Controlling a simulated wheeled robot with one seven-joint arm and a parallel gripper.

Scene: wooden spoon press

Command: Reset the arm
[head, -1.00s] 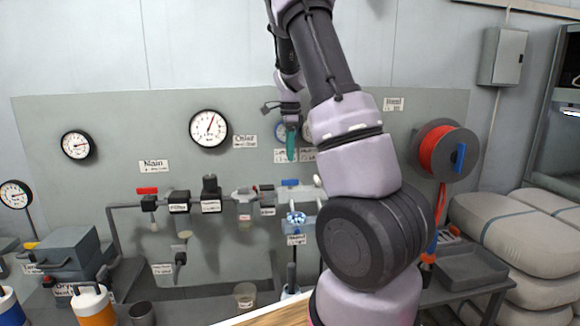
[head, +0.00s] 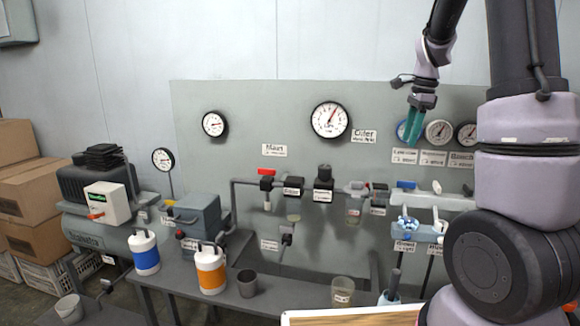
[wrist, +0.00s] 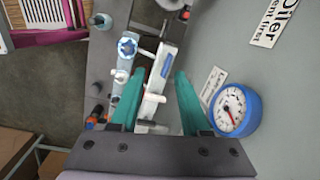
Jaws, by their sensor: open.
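My gripper (head: 421,104) hangs from my raised arm in front of the grey panel, at the right of the head view. Its teal fingers point down, just left of a small round gauge (head: 438,132). In the wrist view my gripper (wrist: 158,98) has its two teal fingers spread apart with nothing held between them. Beyond the fingers the wrist view shows a blue-and-white fitting (wrist: 127,47) and a blue-rimmed gauge (wrist: 236,109) to the right.
A large dial (head: 330,119) and pipework with a red-handled valve (head: 267,173) are on the panel. A blue-banded jug (head: 145,256), an orange-banded jug (head: 210,270) and a grey cup (head: 247,284) stand below. Cardboard boxes (head: 28,200) are stacked at far left.

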